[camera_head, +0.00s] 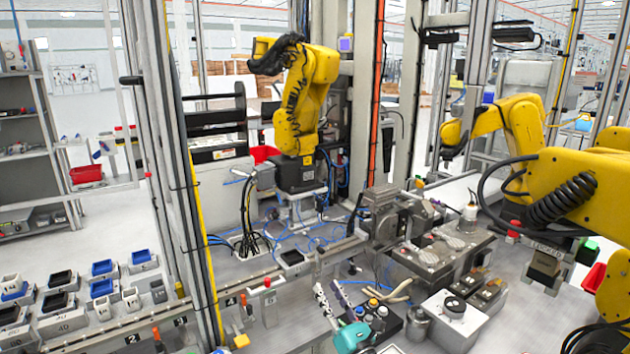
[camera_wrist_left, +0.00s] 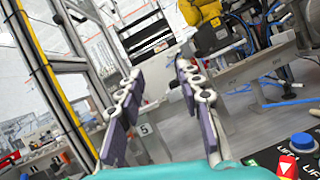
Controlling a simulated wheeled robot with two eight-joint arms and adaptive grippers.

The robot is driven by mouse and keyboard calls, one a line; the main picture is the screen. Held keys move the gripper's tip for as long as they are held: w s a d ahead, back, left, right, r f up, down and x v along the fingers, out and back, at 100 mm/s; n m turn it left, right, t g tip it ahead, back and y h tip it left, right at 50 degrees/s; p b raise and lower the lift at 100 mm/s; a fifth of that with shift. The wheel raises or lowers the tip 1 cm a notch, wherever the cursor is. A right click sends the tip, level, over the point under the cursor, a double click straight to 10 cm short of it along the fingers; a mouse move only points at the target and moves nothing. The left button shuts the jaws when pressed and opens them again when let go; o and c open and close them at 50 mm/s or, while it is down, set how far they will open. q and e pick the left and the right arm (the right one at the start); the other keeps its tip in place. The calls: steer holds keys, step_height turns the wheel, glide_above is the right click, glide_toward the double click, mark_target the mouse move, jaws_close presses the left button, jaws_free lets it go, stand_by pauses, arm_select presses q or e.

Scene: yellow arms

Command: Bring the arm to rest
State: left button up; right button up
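My left gripper (camera_head: 327,286) shows at the lower middle of the head view, above the front of the workbench. Its teal body is at the bottom edge, and its two pale fingers with dark spots point up and away. In the left wrist view the two fingers (camera_wrist_left: 157,76) with purple-grey pads stand well apart, with nothing between them. The left gripper is open and empty. Most of my left arm is out of view. I cannot make out my right gripper in the head view.
A metal fixture (camera_head: 430,258) stands behind. A yellow robot arm (camera_head: 302,95) is at the back; another (camera_head: 580,185) reaches in from the right. Small bins (camera_head: 60,300) line the left.

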arm_select(q)
steer(key=s+a+f+n+g+h, duration=0.1)
steer(key=s+a+n+g, duration=0.35)
steer(key=a+n, duration=0.5)
steer(key=s+a+n+g+h, duration=0.1)
steer(key=s+a+n+g, duration=0.4)
steer(key=a, duration=0.7)
steer(key=s+f+n+g+h, duration=0.1)
steer(key=s+f+n+h, duration=0.3)
steer(key=s+n, duration=0.5)
steer(key=s+f+n+g+h, duration=0.2)
steer(key=s+f+n+h, duration=0.2)
steer(key=s+n, duration=0.6)
steer(key=s, duration=0.3)
steer(key=shift+s+h, duration=0.2)
steer(key=shift+h, duration=0.1)
